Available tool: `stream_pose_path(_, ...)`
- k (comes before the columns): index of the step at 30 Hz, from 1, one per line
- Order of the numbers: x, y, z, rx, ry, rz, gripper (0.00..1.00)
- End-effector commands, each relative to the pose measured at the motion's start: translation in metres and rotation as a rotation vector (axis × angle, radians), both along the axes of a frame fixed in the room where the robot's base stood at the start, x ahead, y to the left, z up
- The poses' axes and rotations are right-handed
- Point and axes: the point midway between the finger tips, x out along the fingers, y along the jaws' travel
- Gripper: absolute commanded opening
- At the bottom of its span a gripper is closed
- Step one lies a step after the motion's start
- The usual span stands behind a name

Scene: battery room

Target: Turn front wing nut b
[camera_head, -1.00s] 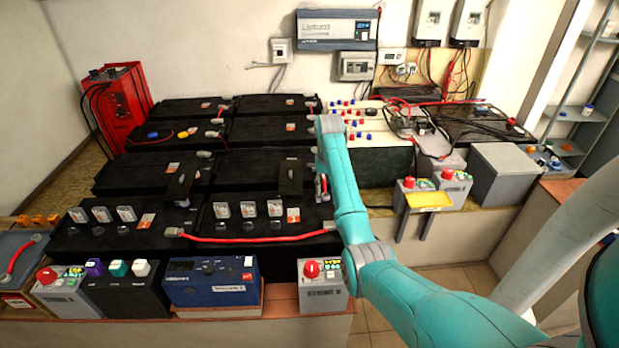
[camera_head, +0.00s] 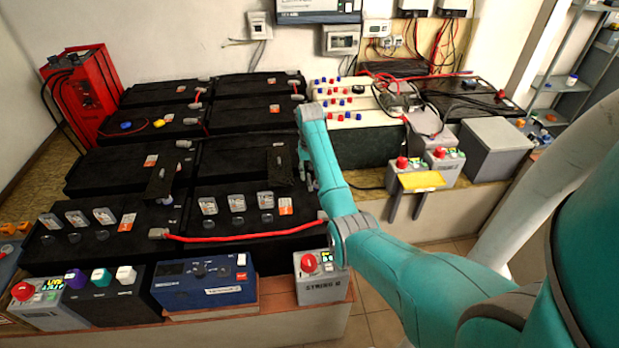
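No label names wing nut b, and I cannot pick it out for certain. Small grey upright fittings stand in a row on the front right black battery (camera_head: 225,222), among them one at the left (camera_head: 208,206), one in the middle (camera_head: 237,202) and one at the right (camera_head: 265,200). A similar row stands on the front left battery (camera_head: 50,248). A red cable (camera_head: 240,238) with grey ends runs along the front right battery's front edge. My gripper (camera_head: 308,180) points down by that battery's right rear side, mostly hidden by my teal arm. Its fingers are too small and covered to judge.
A blue charger (camera_head: 204,283) and a grey box with a red knob (camera_head: 322,278) stand on the front ledge. To the right are a white-topped unit (camera_head: 345,105), a yellow plate (camera_head: 421,181) and a grey box (camera_head: 495,148). Black plates stand upright on the batteries.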

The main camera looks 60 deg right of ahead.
Motion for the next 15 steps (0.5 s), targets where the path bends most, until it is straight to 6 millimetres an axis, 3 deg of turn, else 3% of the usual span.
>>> stream_pose_path(6,0.000,0.000,-0.021,0.000,0.000,0.000,0.38)
stream_pose_path(15,0.000,0.000,-0.026,-0.001,-0.001,0.000,0.38)
